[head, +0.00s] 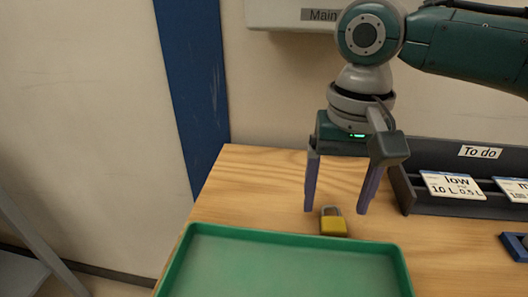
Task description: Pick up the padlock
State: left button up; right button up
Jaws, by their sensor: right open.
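A small padlock (333,225) with a yellow body and a grey shackle is on the wooden table, just behind the far rim of the green tray. My right gripper (336,211) comes in from the upper right and points down. Its two purple-grey fingers are apart, with nothing between them that I can see gripped. In the head view the padlock shows between and slightly below the fingertips; I cannot tell the exact height of the fingertips above the table. My left gripper is not in view.
The green tray (296,236) looks empty and fills the table's front. A dark rack (412,199) labelled "To do" holds cards (452,186) at the right. A blue object (514,246) is at the right edge. A box labelled "Main" (280,14) is on the wall.

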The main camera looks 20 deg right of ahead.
aim_at(332, 219)
notch_tip(332, 219, down, 2)
jog(key=shift+f, duration=0.25)
grip_shut()
dwell(0.6)
